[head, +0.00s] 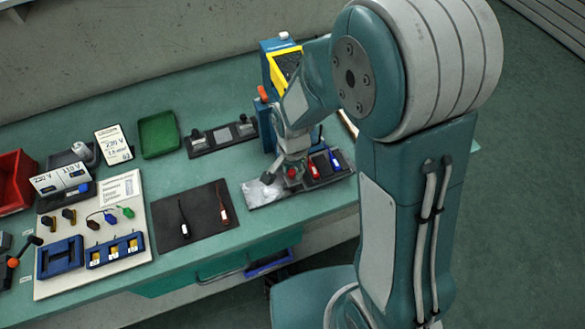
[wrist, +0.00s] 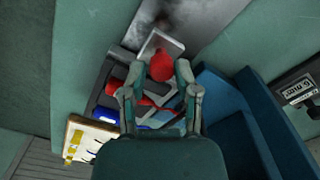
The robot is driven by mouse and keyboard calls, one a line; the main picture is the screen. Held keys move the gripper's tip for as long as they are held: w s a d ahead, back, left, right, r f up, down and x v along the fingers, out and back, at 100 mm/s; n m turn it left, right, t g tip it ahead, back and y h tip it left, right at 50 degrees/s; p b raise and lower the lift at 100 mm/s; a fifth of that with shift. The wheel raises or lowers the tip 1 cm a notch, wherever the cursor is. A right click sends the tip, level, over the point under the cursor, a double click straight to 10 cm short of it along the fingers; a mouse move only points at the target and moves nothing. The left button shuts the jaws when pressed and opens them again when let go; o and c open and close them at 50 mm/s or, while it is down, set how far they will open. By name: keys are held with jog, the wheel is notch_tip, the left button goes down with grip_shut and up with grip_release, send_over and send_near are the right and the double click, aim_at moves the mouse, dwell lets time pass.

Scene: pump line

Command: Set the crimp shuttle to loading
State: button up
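The crimp shuttle shows as a small pale plate (wrist: 172,43) with a red knob (wrist: 161,68) in the wrist view. In the head view the red knob (head: 292,172) is at the bench's front edge, below the blue press (head: 266,125). My gripper (wrist: 161,73) points down at the knob, with one finger on each side. The fingers are apart and a narrow gap seems to show beside the knob. In the head view my gripper (head: 291,165) is directly over the knob, and my arm hides part of the press. No loading mark is readable.
A shiny metal strip (head: 262,192) lies left of the knob. Red (head: 314,169) and blue (head: 334,160) pieces lie in a dark holder to its right. A black mat (head: 196,214) with two leads, a green tray (head: 158,134) and a fixture board (head: 120,190) are farther left.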

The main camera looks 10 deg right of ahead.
grip_shut()
jog(key=s+a, duration=0.1)
jog(key=a, duration=0.3)
jog(key=s+a, duration=0.1)
jog(key=a, duration=0.3)
jog(key=s+a, duration=0.1)
jog(key=a, duration=0.4)
jog(key=shift+s+f, duration=0.1)
jog(key=shift+s, duration=0.3)
jog(key=o, duration=0.7)
grip_release()
jog(key=shift+a, duration=0.1)
jog(key=shift+o, duration=0.2)
jog(key=shift+a, duration=0.2)
jog(key=shift+d, duration=0.1)
